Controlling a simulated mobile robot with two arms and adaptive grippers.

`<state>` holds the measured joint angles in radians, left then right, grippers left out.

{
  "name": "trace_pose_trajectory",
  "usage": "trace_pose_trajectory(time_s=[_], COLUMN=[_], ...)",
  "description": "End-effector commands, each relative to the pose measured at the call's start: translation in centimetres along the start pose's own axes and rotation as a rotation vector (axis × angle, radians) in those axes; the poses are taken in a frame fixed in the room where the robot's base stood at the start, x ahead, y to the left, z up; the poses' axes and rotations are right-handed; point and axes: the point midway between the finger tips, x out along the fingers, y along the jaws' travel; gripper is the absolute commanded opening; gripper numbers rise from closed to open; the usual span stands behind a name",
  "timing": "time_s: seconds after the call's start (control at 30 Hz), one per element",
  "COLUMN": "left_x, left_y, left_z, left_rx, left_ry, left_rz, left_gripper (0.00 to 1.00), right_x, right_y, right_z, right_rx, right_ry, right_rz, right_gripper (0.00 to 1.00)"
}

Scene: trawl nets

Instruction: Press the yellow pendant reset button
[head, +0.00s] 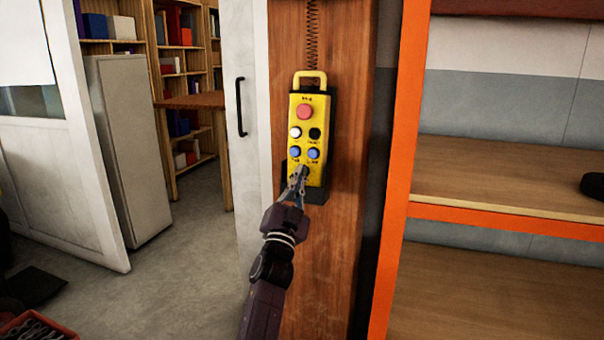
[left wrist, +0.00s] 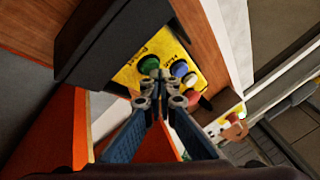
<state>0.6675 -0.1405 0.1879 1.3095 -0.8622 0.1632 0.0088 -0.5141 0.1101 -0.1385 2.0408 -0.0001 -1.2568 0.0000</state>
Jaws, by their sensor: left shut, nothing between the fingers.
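The yellow pendant (head: 298,132) sits in a dark holder (head: 317,197) on a wooden post, upright. In the head view it has a red button (head: 304,111) on top, a white one and a black one below, then two blue ones. My left gripper (head: 301,172) is shut and empty at the pendant's lower face, just below the blue buttons. In the left wrist view the fingertips (left wrist: 158,78) are close to a green button (left wrist: 149,64), with a blue button (left wrist: 179,67) beside it. I cannot tell whether they touch. The small labels are unreadable in the head view. My right gripper is not in view.
A coiled cable (head: 312,40) hangs above the pendant on the wooden post (head: 350,230). Orange-edged shelving (head: 500,221) stands close on the right. A white door with a black handle (head: 240,106) is on the left, with open floor (head: 180,265) beyond.

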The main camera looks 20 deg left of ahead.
Motion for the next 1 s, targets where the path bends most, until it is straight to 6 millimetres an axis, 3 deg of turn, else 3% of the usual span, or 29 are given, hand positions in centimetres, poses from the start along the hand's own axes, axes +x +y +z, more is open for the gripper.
trace_pose_trajectory(time_s=[1.0], left_x=[0.09], left_y=[0.03], left_z=[0.08], left_rx=[0.000], left_ry=[-0.002], left_rz=[0.000], left_gripper=[0.00], right_x=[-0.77], right_y=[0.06], right_z=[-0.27], right_rx=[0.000], right_ry=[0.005], right_rz=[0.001], right_gripper=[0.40])
